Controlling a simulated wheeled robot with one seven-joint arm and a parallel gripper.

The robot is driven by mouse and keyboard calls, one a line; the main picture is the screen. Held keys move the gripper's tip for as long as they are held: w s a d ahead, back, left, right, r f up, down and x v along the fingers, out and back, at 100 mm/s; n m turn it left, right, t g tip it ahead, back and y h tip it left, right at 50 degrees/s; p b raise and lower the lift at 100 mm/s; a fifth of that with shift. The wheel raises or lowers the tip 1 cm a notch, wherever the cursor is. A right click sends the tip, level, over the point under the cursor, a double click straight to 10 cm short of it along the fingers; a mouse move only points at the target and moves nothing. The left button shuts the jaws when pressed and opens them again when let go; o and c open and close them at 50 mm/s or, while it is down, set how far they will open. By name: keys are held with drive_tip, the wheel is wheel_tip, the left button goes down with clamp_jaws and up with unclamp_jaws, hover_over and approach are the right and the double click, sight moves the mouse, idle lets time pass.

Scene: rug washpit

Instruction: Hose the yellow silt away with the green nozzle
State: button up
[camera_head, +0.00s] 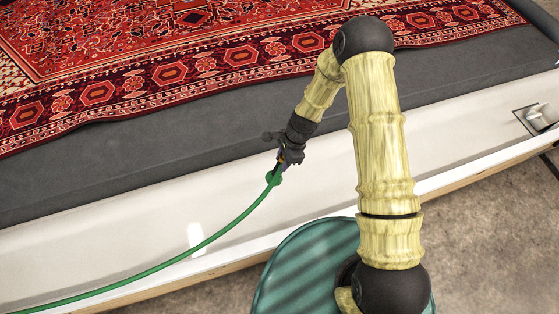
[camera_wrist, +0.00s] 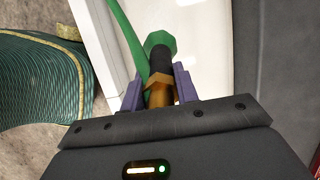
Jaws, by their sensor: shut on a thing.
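My gripper (camera_head: 287,157) is shut on the green nozzle (camera_head: 274,178) above the white trough beside the grey slab. In the wrist view the two purple fingers of my gripper (camera_wrist: 159,92) close on the brass and black part of the nozzle (camera_wrist: 160,62), with its green end beyond them. A green hose (camera_head: 180,256) runs from the nozzle down to the lower left. No yellow silt can be made out in either view. No water spray shows.
A red patterned rug (camera_head: 190,70) lies on the dark grey slab (camera_head: 130,165). The white trough (camera_head: 120,235) runs along its front, with a metal fitting (camera_head: 540,117) at the right. Brown floor (camera_head: 480,230) lies at the lower right.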

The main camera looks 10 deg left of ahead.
drive_tip(key=shift+w+d+r, duration=0.1)
drive_tip(key=shift+r+p, duration=1.9)
drive_tip(key=w+d+r+n+h, duration=0.1)
drive_tip(key=w+d+r+n, duration=0.1)
drive_tip(key=d+r+n, duration=0.2)
drive_tip(key=w+d+r+n+g+h, duration=0.1)
drive_tip(key=w+d+r+n, duration=0.2)
drive_tip(key=d, duration=0.8)
drive_tip(key=w+d+r+n+h, duration=0.1)
drive_tip(key=w+d+r+n, duration=0.1)
drive_tip(key=d+r+n, duration=0.3)
drive_tip(key=d, duration=0.2)
drive_tip(key=shift+w+d+r+g, duration=0.35)
drive_tip(key=shift+w+g, duration=0.05)
